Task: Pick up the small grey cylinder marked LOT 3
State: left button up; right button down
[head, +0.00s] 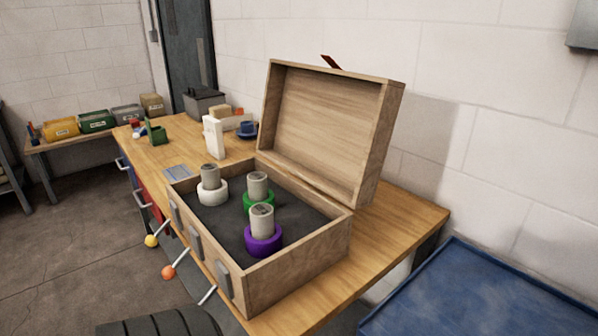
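An open wooden box (301,287) stands on the workbench with its lid raised at the back. Inside are three small grey cylinders, each upright in a coloured ring. One cylinder (210,176) stands in a white ring (212,194) at the left. Another cylinder (257,185) stands in a green ring (247,203) at the middle back. The third cylinder (262,221) stands in a purple ring (263,241) nearest the front. I cannot read any LOT marking, so I cannot tell which is LOT 3. Neither of my grippers is in view.
The raised lid (326,130) blocks the back of the box. A white container (214,138), a green item (156,134) and a dark case (204,104) stand farther back on the workbench (405,222). A blue surface (480,300) lies at the right. Ball-ended levers (169,272) stick out in front.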

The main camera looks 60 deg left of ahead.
aim_at(262, 215)
jog(key=u, duration=2.1)
jog(key=k+l+u, duration=0.1)
jog(key=k+l, duration=0.05)
jog(key=k, duration=0.05)
